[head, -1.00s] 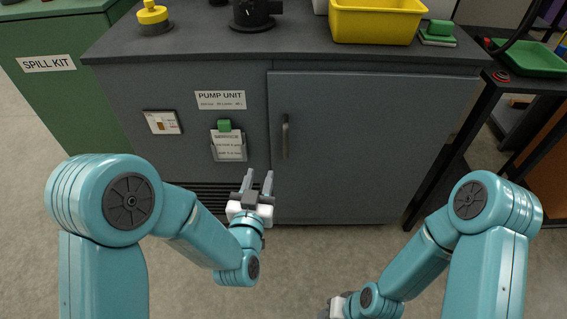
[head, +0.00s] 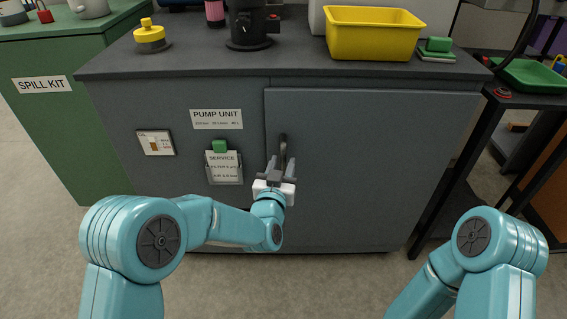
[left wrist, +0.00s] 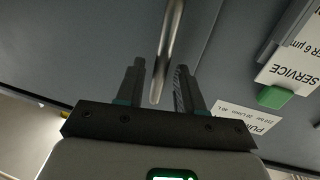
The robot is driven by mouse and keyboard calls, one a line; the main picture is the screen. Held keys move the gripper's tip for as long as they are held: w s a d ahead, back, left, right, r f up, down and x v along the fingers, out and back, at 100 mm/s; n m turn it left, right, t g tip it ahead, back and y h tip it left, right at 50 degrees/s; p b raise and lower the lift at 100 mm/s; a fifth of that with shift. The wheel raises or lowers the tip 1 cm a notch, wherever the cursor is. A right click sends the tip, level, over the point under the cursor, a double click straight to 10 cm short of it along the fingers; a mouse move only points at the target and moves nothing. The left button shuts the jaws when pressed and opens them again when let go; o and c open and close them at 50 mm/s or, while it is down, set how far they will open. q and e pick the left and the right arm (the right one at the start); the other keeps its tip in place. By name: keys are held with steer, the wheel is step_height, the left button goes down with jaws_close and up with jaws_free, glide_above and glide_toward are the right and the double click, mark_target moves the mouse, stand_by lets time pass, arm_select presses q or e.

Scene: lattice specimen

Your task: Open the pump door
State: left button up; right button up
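The pump door (head: 365,165) is a flat dark grey panel on the right part of the pump unit cabinet, and it is closed. Its handle (head: 283,146) is a vertical metal bar near the door's left edge. My left gripper (head: 281,168) is at the lower part of the handle. In the left wrist view the handle (left wrist: 171,45) runs between the spread fingers (left wrist: 160,78), with gaps on both sides; the gripper is open. I cannot tell how deep the bar sits between them. My right gripper is out of view; only the right arm shows.
The cabinet top (head: 200,57) holds a yellow tub (head: 373,35), a black pump fitting (head: 248,25) and a yellow knob (head: 150,35). A service card holder (head: 223,165) hangs left of the door. A black side table (head: 500,110) stands at the right. Floor before the door is clear.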

arm_select(q)
steer(key=shift+w+d, duration=0.2)
steer(key=shift+w, duration=0.85)
jaws_close()
steer(key=shift+s, duration=0.1)
